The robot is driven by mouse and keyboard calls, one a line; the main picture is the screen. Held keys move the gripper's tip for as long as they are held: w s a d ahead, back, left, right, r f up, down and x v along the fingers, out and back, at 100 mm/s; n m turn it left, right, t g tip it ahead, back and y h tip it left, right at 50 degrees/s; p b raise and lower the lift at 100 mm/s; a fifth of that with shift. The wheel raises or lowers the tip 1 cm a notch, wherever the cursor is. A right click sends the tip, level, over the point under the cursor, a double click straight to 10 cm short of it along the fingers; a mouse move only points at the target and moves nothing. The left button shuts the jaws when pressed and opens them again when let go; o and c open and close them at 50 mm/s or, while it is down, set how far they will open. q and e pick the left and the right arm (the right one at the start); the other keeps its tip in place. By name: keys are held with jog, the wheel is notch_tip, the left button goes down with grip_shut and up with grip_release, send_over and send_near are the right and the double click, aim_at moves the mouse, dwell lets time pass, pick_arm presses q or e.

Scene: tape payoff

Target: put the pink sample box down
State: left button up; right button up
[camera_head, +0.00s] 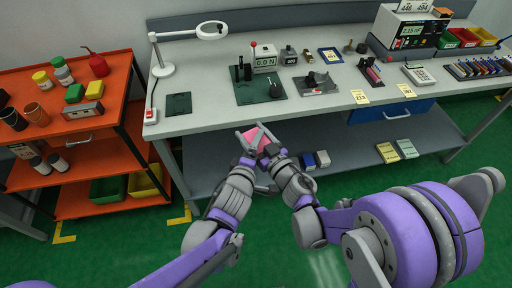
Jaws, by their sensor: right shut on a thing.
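The pink sample box (262,136) is small and shows just in front of the bench's front edge, partly hidden by gripper fingers. My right gripper (268,145) is shut on it. My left gripper (247,145) is close beside the box on its left side. The fingers of both grippers overlap in this view, so I cannot tell whether the left one is open or touches the box. The grey workbench (210,98) lies beyond the grippers.
A dark green mat (179,104) and a green mat with a force gauge (265,60) lie on the bench. A magnifier lamp (164,69) stands at its left. A lower shelf (350,152) holds several small items. An orange cart (122,84) stands left. The bench's front strip has free room.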

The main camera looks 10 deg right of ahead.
pick_arm(q)
jog(key=shift+w, duration=0.1)
jog(key=shift+d, duration=0.1)
jog(key=c, duration=1)
jog(key=shift+c, duration=1.2)
pick_arm(e)
jog(key=o, duration=1.1)
pick_arm(q)
grip_shut()
pick_arm(e)
jog(key=shift+o, duration=1.4)
